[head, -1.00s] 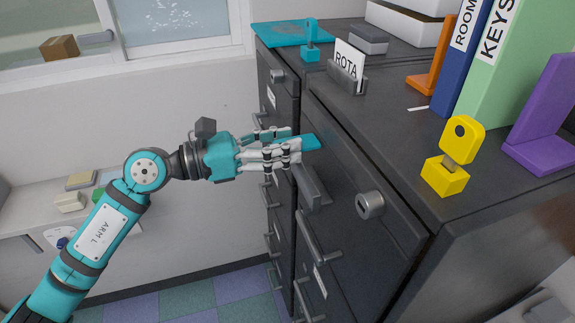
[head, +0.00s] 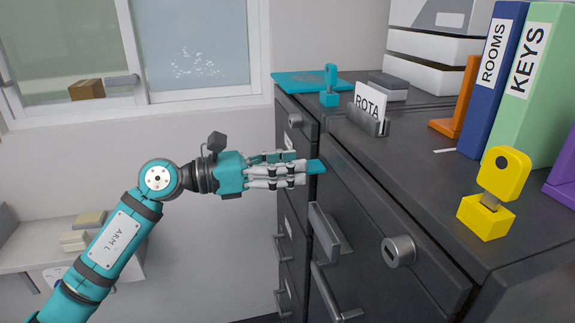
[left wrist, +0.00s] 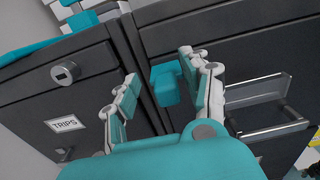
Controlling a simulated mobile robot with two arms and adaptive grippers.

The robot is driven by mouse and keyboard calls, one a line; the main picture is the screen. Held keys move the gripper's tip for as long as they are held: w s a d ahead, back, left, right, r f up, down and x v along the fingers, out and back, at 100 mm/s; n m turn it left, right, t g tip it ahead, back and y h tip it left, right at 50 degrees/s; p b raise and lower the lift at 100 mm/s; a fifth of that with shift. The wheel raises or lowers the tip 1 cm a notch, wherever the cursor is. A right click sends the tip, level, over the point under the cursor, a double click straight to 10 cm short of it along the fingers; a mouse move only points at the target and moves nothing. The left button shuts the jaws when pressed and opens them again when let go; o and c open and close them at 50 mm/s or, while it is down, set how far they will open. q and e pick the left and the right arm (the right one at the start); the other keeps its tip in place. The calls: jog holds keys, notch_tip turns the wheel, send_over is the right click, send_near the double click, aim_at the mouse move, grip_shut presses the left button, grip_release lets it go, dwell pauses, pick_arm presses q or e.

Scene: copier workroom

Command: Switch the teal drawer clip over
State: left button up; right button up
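The teal drawer clip (head: 316,166) shows just beyond my left gripper's fingertips, in front of the dark cabinet's top drawer (head: 360,215). In the left wrist view the clip (left wrist: 165,85) is a small block in front of the seam between two cabinets. My left gripper (head: 300,171) reaches in from the left, roughly level. In the left wrist view its fingers (left wrist: 160,82) stand apart on either side of the clip. A gap shows beside the left finger; the right finger hides part of the clip, and contact there is unclear. My right gripper is out of view.
A handle (head: 325,233) and a lock (head: 398,250) stick out from the drawer below the gripper. On the cabinet top stand a yellow holder (head: 485,220), a ROTA card stand (head: 368,122), a teal stamp-like piece (head: 330,90) and binders (head: 525,85).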

pick_arm(q)
jog(key=v, duration=1.2)
